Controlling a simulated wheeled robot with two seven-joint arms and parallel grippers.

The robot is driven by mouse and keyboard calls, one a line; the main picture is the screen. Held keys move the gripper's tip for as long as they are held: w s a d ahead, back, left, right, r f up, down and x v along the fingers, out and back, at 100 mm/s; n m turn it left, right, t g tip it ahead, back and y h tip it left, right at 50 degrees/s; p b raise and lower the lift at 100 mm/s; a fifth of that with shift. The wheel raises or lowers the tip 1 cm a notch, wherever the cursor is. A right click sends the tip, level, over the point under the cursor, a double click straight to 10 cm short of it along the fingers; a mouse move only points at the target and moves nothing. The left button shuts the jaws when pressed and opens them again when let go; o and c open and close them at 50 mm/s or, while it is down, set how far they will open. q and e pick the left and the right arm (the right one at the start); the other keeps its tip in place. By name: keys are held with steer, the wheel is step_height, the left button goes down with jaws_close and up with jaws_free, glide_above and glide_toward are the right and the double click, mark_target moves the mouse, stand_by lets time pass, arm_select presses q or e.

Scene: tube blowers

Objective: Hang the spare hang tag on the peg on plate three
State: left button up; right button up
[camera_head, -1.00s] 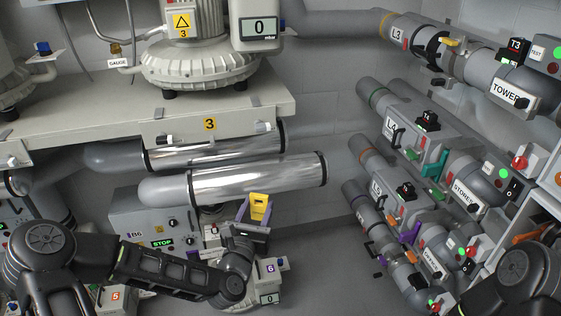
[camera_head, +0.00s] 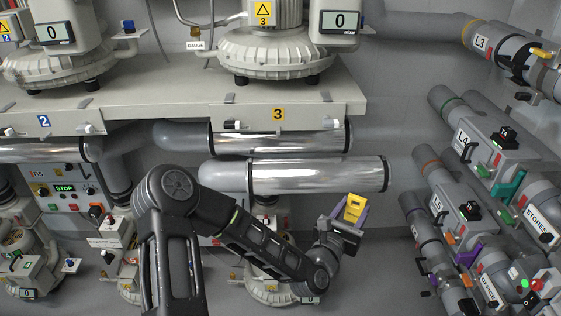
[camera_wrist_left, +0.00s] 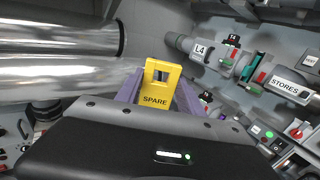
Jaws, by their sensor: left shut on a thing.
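My left gripper (camera_head: 352,215) has purple fingers and is shut on the yellow spare hang tag (camera_head: 354,206). The tag stands up from the fingers, its word SPARE and the opening near its top facing the left wrist camera (camera_wrist_left: 156,84). Plate three (camera_head: 298,115) is the grey plate on the bench front with a yellow 3 label. My right gripper is out of view.
A shiny horizontal pipe (camera_head: 318,174) lies between plate three and my left gripper in the head view. Pipes with valve boxes, such as L4 (camera_head: 490,150), line the right wall. Blower three (camera_head: 275,55) stands on the bench (camera_head: 185,100).

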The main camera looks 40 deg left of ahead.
arm_select(q)
steer(key=a+r+n+y+b, duration=0.3)
steer(key=a+y+b, duration=0.1)
steer(key=a, duration=0.5)
steer(key=n+g+y+b, duration=0.4)
steer(key=y, duration=0.2)
glide_toward(278, 134)
steer(key=shift+s, duration=0.25)
steer(key=shift+d+f, duration=0.1)
steer(key=shift+b+x, duration=2.9)
steer(key=shift+x, duration=2.35)
steer(key=shift+w+f+b, duration=0.25)
steer(key=shift+f+b, duration=0.2)
steer(key=shift+b, duration=0.25)
